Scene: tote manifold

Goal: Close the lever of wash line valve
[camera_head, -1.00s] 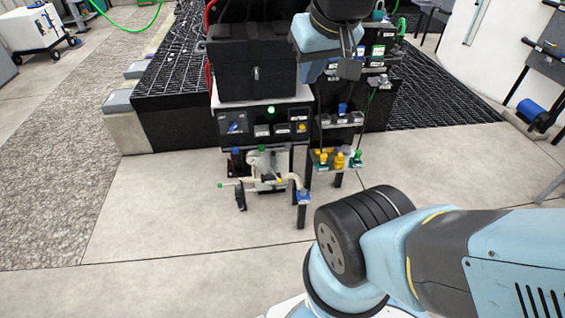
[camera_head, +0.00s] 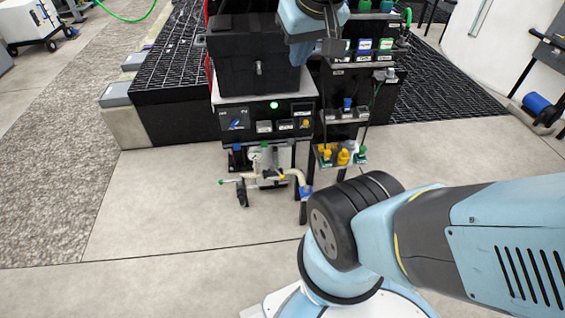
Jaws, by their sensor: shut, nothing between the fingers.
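A low pipe manifold (camera_head: 268,178) with pale piping stands under the black stand. A thin lever with a green tip (camera_head: 222,182) sticks out to its left. A small yellow part (camera_head: 282,178) sits on the pipe, and a blue fitting (camera_head: 305,191) is at its right end. I cannot tell which of these is the wash line valve; no label is readable. My gripper (camera_head: 333,47) is small and dark at the top, in front of the upper right of the black box, well above the manifold. It is shut and empty.
A black tote (camera_head: 232,72) sits on the stand above a control panel (camera_head: 237,124) with a lit green lamp. A side rack (camera_head: 350,155) holds yellow, blue and green fittings. A black grating platform (camera_head: 170,110) lies behind. The floor in front is clear; my arm fills the lower right.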

